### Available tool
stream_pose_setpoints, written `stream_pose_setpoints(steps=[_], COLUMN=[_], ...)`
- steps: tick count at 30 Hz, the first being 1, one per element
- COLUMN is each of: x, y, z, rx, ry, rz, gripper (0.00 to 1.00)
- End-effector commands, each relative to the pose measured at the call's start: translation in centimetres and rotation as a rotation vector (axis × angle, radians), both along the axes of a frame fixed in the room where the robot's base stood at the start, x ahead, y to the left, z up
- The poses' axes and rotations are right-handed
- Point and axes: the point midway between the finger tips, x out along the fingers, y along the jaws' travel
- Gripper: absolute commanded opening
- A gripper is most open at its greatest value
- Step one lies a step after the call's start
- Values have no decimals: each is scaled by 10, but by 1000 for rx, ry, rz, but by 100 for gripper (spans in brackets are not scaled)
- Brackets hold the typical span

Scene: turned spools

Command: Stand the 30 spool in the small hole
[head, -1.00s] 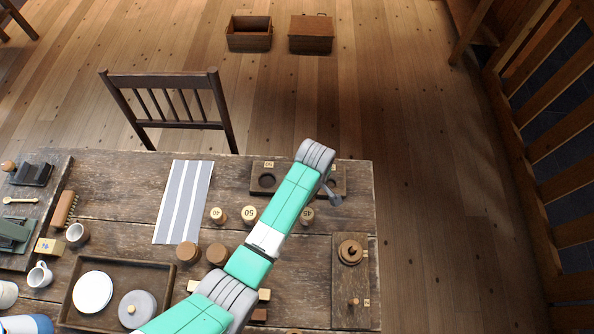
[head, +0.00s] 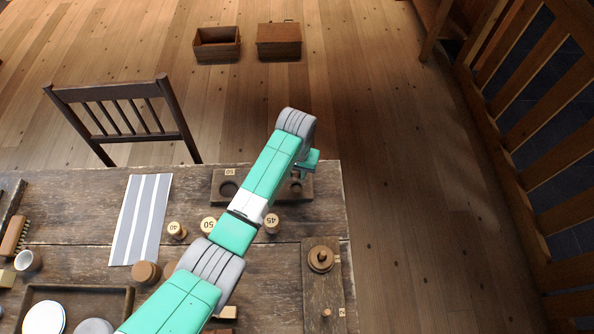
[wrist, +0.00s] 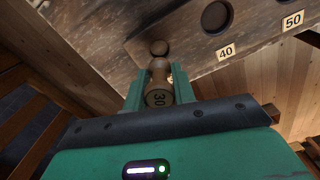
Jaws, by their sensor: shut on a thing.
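My gripper (wrist: 159,100) is shut on the 30 spool (wrist: 158,86), a small wooden spool whose marked end faces the wrist camera. The spool's far end points at the dark board (wrist: 190,48). The small hole (wrist: 159,47) shows just past that end; I cannot tell whether spool and board touch. In the head view my gripper (head: 308,161) is over the right end of the board (head: 262,188), and the arm partly hides it. The spool cannot be made out clearly there.
Larger holes marked 40 (wrist: 216,17) and 50 lie along the board. The 40 spool (head: 176,230), 50 spool (head: 209,225) and 45 spool (head: 272,224) stand in front of it. A plank with a round wooden piece (head: 320,259) lies at the table's right.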

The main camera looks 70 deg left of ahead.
Motion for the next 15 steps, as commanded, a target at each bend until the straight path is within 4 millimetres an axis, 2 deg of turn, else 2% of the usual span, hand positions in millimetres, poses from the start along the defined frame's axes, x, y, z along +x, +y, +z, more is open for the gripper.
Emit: stream_pose_setpoints(steps=[1,9,15], x=[0,0,0], y=[0,0,0], z=[-9,-38,-52], rx=[0,0,1], ry=[0,0,1], rz=[1,0,1], gripper=[5,5,5])
